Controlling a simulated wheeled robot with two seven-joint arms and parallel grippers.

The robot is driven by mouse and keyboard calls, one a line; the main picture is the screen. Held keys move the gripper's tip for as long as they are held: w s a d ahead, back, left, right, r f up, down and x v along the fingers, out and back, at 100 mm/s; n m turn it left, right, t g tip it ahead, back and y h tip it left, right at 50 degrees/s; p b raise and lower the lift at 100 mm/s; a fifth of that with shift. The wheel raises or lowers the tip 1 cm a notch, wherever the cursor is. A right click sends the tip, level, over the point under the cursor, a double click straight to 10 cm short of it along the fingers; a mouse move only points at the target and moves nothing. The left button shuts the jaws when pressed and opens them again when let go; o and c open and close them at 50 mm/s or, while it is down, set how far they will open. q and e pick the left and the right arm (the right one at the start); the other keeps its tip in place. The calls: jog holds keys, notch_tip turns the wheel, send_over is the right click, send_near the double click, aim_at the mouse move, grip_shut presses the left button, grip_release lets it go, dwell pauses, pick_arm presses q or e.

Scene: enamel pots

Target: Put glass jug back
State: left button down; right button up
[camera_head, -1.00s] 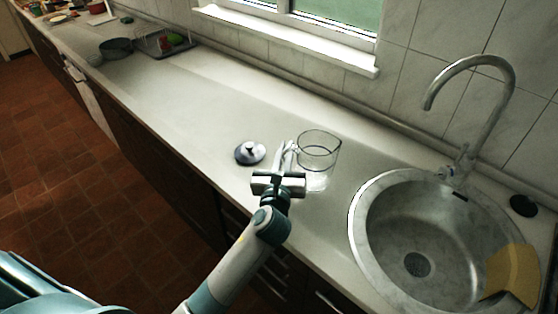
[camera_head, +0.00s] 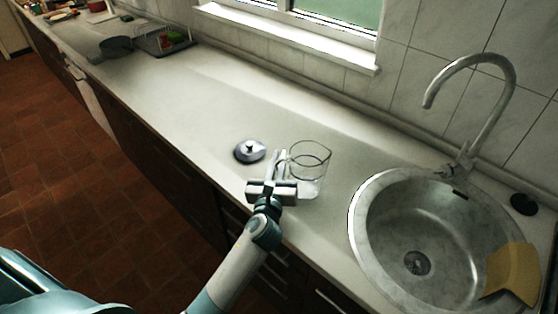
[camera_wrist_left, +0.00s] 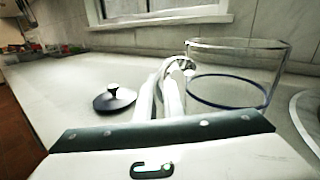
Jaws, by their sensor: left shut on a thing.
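The clear glass jug (camera_head: 309,166) is at the counter's front part, left of the sink; it also shows large in the left wrist view (camera_wrist_left: 236,75). My left gripper (camera_head: 275,163) is shut on the jug's handle, on the jug's left side. In the left wrist view the two fingers (camera_wrist_left: 164,88) close together at the handle. The jug looks upright; whether its base touches the counter I cannot tell. My right gripper is not in view.
A dark lid with a knob (camera_head: 249,151) lies just left of the gripper. The round sink (camera_head: 372,200) and its tap (camera_head: 489,100) are to the right, with a yellow cloth (camera_head: 513,272). A dark pot (camera_head: 116,46) and a rack (camera_head: 160,42) stand far left. The middle counter is clear.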

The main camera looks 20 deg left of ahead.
pick_arm(q)
jog(key=shift+f, duration=0.1)
dwell(0.3)
jog(key=c, duration=1.9)
grip_release()
jog(key=shift+o, duration=0.2)
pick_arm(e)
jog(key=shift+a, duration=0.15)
